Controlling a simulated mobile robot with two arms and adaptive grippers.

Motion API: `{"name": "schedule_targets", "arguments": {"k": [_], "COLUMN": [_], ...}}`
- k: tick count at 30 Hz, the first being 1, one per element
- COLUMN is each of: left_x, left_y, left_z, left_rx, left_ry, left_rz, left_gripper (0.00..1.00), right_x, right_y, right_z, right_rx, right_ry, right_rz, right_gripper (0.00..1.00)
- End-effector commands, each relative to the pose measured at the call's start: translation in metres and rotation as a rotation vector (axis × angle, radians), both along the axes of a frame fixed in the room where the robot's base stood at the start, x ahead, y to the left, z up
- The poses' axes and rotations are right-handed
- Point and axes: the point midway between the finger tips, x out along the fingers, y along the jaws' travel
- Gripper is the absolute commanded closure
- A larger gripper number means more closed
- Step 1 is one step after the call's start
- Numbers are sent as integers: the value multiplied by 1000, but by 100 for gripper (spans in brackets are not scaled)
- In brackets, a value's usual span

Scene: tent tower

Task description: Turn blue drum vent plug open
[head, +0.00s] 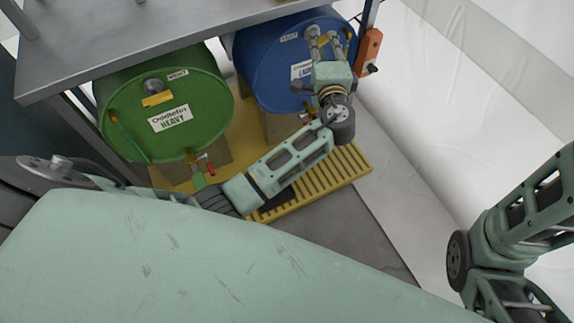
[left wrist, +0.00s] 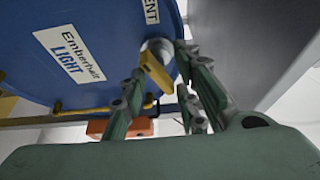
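The blue drum (head: 268,70) lies on its side under the metal shelf, its round end facing me. In the left wrist view, its vent plug (left wrist: 158,48) is a pale round fitting with a yellow lever bar (left wrist: 155,70), just below the VENT label. My left gripper (head: 324,36) is at the upper right of the drum's face in the head view, where it covers the plug. In the left wrist view its fingers (left wrist: 160,85) are spread apart, with the lever bar at the gap and close to the right-hand finger. Contact is unclear. My right gripper is out of view.
A green drum (head: 205,120) labelled HEAVY lies to the left. The metal shelf (head: 150,35) overhangs both drums. An orange box (head: 369,50) on a blue post stands close to the right of my left gripper. A yellow slatted rack (head: 340,170) lies below.

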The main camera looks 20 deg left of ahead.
Motion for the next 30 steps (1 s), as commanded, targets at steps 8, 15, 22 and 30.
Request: {"name": "schedule_targets", "arguments": {"k": [8,15,22,30], "left_x": [-53,-65,-73,-94], "left_y": [-31,-37,-35,-32], "left_z": [-2,-31,-76,-127], "left_rx": [-8,-46,-116,-209], "left_ry": [-2,95,223,362], "left_rz": [-4,-33,-69,-91], "left_gripper": [72,72,72,72], "right_x": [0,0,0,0], "right_y": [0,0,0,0], "right_z": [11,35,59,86], "right_rx": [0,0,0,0], "right_ry": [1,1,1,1], "right_rz": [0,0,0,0], "right_gripper": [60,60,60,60]}}
